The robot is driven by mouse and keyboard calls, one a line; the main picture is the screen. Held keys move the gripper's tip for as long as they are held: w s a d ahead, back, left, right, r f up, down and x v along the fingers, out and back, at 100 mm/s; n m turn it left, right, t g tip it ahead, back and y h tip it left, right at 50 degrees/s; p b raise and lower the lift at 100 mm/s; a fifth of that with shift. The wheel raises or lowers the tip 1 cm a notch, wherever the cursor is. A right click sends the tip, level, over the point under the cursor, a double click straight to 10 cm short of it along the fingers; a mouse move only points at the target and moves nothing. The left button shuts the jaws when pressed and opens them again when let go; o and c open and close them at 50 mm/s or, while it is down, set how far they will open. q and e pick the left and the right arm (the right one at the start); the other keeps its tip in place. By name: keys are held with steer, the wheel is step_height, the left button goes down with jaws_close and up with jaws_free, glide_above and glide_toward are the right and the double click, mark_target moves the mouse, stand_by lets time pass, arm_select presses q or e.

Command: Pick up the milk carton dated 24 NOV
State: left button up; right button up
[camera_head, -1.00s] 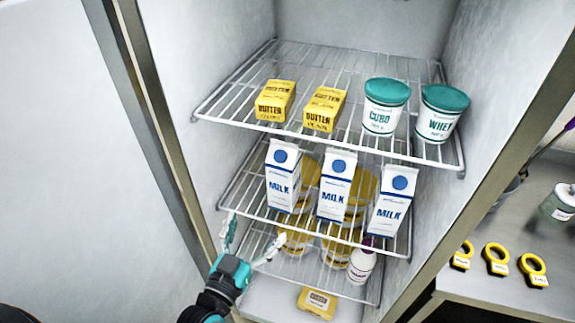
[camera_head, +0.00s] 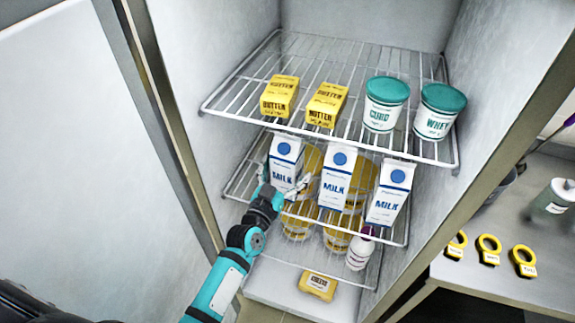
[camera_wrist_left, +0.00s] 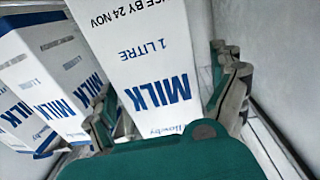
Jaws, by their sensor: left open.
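The milk carton dated 24 NOV (camera_wrist_left: 145,50) fills the middle of the left wrist view, its print upside down. In the head view it is the leftmost white and blue carton (camera_head: 285,155), upright on the middle wire shelf. My left gripper (camera_head: 282,186) is open at its front, with one finger on each side of the carton. The left wrist view shows the carton between the spread fingers; contact cannot be told. Two more milk cartons stand to its right, a middle one (camera_head: 337,182) and a right one (camera_head: 388,200); their dates are not readable.
Yellow tubs (camera_head: 362,180) stand behind the cartons. The top shelf (camera_head: 235,98) above holds two butter packs (camera_head: 280,95) and two teal-lidded tubs (camera_head: 384,105). The fridge's left wall (camera_head: 205,60) is close beside the gripper. A small bottle (camera_head: 360,250) stands below.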

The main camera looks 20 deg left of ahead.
arm_select(q)
steer(key=shift+w+d+f, duration=0.1)
steer(key=shift+w, duration=0.7)
steer(key=shift+s, duration=0.1)
steer(key=c, duration=1.7)
steer(key=shift+r, duration=0.2)
